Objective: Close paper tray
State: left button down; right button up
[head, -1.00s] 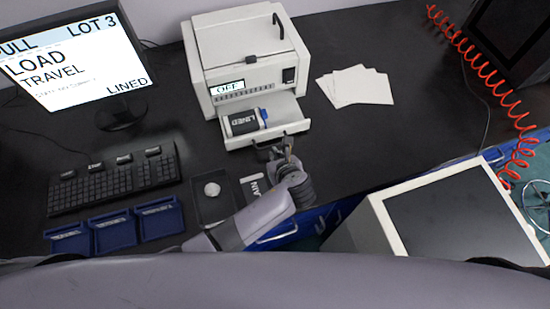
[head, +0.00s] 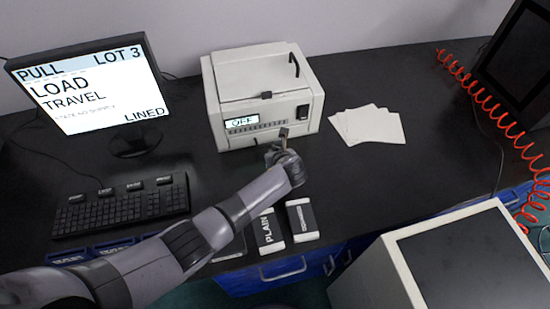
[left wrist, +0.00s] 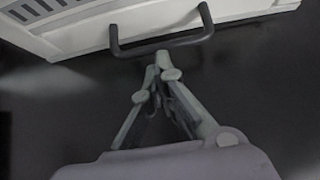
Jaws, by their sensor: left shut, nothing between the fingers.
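The white printer (head: 262,85) stands at the back of the black desk, its display reading OFF. Its paper tray (head: 239,143) sits pushed in at the lower front, with no tray sticking out. My left gripper (head: 283,137) is in front of the tray and partly hides it. In the left wrist view, the gripper's fingers (left wrist: 163,70) are together and empty, with tips at or just by the dark tray handle (left wrist: 160,45); I cannot tell if they touch. The tray's contents are hidden. My right gripper is not in view.
White sheets (head: 367,125) lie right of the printer. A PLAIN pack (head: 268,231) and another pack (head: 301,220) lie near the front edge. A monitor (head: 90,85) and keyboard (head: 122,208) are at left. A white-rimmed box (head: 400,275) stands at front right.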

pick_arm(q)
jog(key=shift+w+r, duration=0.2)
jog(key=shift+r, duration=0.15)
jog(key=shift+d+r, duration=0.1)
jog(key=v, duration=1.1)
jog(key=shift+s, duration=0.6)
